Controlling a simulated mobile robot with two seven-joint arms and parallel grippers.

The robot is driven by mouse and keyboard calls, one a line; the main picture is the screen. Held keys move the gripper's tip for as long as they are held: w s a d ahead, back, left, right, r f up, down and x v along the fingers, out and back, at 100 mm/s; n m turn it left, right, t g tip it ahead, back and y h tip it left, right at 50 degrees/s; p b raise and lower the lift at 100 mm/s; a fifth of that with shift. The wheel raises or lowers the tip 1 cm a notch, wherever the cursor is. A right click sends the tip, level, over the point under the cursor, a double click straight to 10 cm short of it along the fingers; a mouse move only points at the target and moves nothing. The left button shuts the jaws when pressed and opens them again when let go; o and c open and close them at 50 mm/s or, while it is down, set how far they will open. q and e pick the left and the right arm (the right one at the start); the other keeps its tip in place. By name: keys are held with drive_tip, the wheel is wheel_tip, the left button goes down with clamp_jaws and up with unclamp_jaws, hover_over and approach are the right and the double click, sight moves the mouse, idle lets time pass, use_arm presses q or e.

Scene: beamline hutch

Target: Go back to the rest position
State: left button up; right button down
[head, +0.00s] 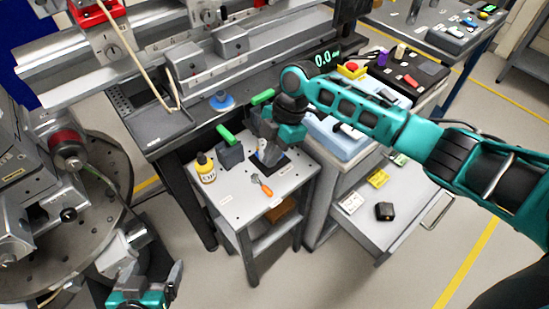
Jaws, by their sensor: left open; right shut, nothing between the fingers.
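My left gripper (142,275) is low at the bottom left, open and empty, above the floor beside the round perforated base plate. My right arm reaches in from the right, and its teal and black gripper (264,155) points down over the small grey side table (225,190). The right gripper is shut with nothing visible in it. It hides part of the tabletop and a dark square pad (291,165) beneath it. I cannot tell whether its fingertips touch the table.
On the side table are a yellow bottle (205,168), an orange-handled tool (262,185) and green-handled grey blocks (229,154). An open drawer (390,215) juts out at the right with a black block (384,211). The bench with rails (160,60) stands behind. Floor is clear in front.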

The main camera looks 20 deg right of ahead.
idle(0.5)
drive_tip(key=s+a+f+m+t, duration=0.1)
drive_tip(key=f, duration=0.1)
drive_tip(key=s+a+f+m+t+y, duration=0.1)
drive_tip(key=a+f+m, duration=0.1)
drive_tip(key=s+a+f+m, duration=0.1)
drive_tip(key=f, duration=0.1)
drive_tip(key=shift+s+a+f+t+y, duration=0.1)
drive_tip(key=shift+s+a+t+y, duration=0.05)
drive_tip(key=shift+a+t+y, duration=0.25)
drive_tip(key=s+f+m+t, duration=0.1)
drive_tip(key=m, duration=0.1)
drive_tip(key=s+m+t, duration=0.1)
drive_tip(key=m, duration=0.1)
drive_tip(key=s+f+m+t, duration=0.1)
drive_tip(key=m, duration=0.1)
drive_tip(key=shift+s+a+f+t, duration=0.1)
drive_tip(key=shift+a+f+t, duration=0.05)
drive_tip(key=shift+f+t, duration=0.2)
drive_tip(key=s+d+m+t+h, duration=0.3)
drive_tip(key=s+d+m+t, duration=0.2)
drive_tip(key=s+d+m, duration=0.4)
drive_tip(key=shift+s+d+r+t+h, duration=0.3)
drive_tip(key=shift+d+r+t, duration=0.1)
drive_tip(key=shift+d, duration=0.45)
